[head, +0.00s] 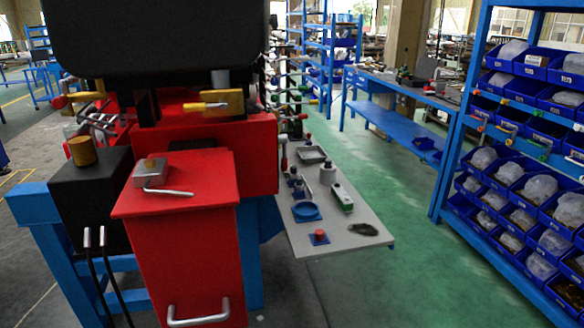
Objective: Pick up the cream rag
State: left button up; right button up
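I see no clearly cream-coloured rag. A small, flat, crumpled dark grey-olive thing (364,229) lies near the front right corner of the grey tabletop (340,243); it may be a cloth, but I cannot tell for sure. Neither of my grippers shows in the head view.
A red and black machine on a blue frame (180,230) fills the left. Blue shelving with bins (450,150) stands right. Green floor (400,280) lies between.

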aim_at(286, 174)
jog(key=i+l+u, duration=0.1)
jog(key=i+l, duration=0.15)
jog(key=l, duration=0.35)
jog(key=i+l+u, duration=0.1)
jog(key=l, duration=0.55)
jog(key=i+l, duration=0.3)
jog(key=l, duration=0.35)
jog(key=i+l+u, duration=0.15)
jog(key=l, duration=0.45)
jog(key=i+l+u, duration=0.1)
jog(key=i+l, duration=0.15)
jog(key=l, duration=0.45)
jog(key=i+l+u, duration=0.1)
jog(key=l, duration=0.55)
jog(key=i+l+u, duration=0.1)
jog(key=l, duration=0.6)
jog(key=i+l, duration=0.15)
jog(key=l, duration=0.55)
jog(key=u, duration=0.05)
